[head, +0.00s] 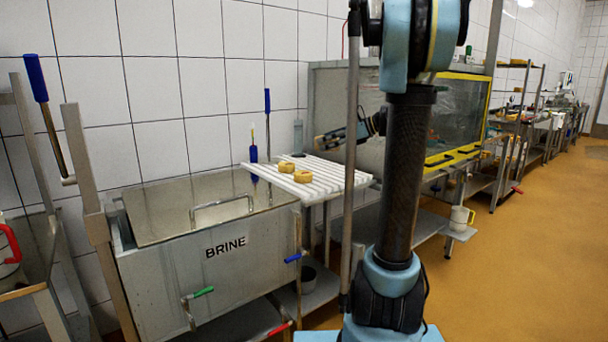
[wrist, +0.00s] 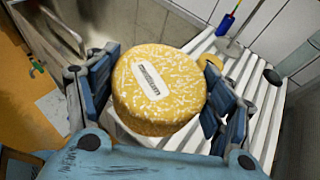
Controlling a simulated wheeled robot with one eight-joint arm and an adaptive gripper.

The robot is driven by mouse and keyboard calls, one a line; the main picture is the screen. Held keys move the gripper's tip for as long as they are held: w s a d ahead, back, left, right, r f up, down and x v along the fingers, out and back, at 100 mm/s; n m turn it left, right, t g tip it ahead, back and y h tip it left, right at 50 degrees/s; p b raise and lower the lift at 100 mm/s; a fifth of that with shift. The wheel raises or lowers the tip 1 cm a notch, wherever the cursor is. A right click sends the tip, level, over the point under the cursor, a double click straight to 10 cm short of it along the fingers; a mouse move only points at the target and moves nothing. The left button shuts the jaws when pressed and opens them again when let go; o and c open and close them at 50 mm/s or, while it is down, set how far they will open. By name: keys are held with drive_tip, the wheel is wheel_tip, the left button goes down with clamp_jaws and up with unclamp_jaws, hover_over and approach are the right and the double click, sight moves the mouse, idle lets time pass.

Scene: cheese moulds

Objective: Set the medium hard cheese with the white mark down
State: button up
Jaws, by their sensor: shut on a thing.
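The held cheese (wrist: 160,90) is a thick yellow round with pale flecks and a white mark with dark lines on its top face. In the wrist view my gripper (wrist: 160,98) is shut around its sides, one finger pad on each side. White slats show below and beyond the cheese; whether it touches them I cannot tell. In the head view my gripper (head: 325,139) is small and partly behind my arm, over the right back part of the white slatted rack (head: 340,178). Two other yellow cheeses (head: 286,167) (head: 303,176) sit on the rack.
The steel brine tank (head: 226,252) stands left of the rack. A blue-handled tool (head: 253,155) stands upright behind the rack, near the tiled wall. A glass-sided cabinet with a yellow frame (head: 465,115) stands behind to the right. Bare slats show at the rack's front right.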

drive_tip(key=w+d+f+m+t+h, duration=0.2)
drive_tip(key=w+f+m+t+h, duration=0.15)
drive_tip(key=w, duration=0.75)
drive_tip(key=m+t+h, duration=0.4)
drive_tip(key=m, duration=0.2)
hover_over(337, 173)
wheel_tip(337, 173, down, 3)
drive_tip(key=shift+f, duration=4.75)
drive_tip(key=o, duration=1)
drive_tip(key=shift+o, duration=0.2)
drive_tip(key=shift+s, duration=0.1)
